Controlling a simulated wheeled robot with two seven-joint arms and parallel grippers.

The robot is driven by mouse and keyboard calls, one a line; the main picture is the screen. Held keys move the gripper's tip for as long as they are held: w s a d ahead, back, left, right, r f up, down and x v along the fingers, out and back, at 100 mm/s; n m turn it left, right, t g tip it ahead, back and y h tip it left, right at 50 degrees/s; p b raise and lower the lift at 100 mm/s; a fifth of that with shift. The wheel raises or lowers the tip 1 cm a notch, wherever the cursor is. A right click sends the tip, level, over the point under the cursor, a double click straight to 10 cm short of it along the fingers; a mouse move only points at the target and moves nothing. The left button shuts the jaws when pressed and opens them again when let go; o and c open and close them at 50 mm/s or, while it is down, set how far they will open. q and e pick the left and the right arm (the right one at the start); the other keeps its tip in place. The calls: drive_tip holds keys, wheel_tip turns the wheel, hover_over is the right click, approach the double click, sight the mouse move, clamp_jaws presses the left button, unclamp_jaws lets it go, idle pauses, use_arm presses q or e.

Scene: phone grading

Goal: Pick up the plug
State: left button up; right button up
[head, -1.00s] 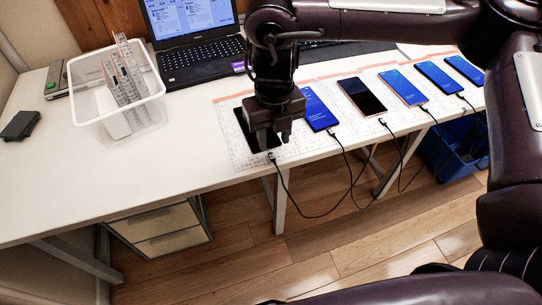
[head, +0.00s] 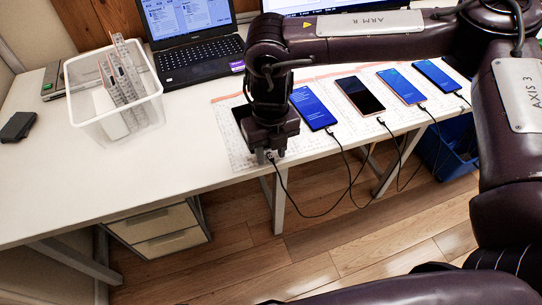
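A small plug (head: 271,157) on a black cable sits at the near end of the leftmost phone (head: 239,116), which is mostly hidden under my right gripper. My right gripper (head: 270,155) points down at the table's front edge. Its two fingertips are apart, one on each side of the plug. I cannot tell whether they touch it. My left gripper is not in view.
More phones, such as a blue-screened one (head: 313,108) and a dark one (head: 360,96), lie to the right with cables hanging off the edge. A clear bin (head: 116,132) and a laptop (head: 200,62) stand behind. The table's left front is clear.

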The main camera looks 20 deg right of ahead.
drive_tip(key=shift+f, duration=0.1)
idle(0.3)
clamp_jaws()
idle(0.4)
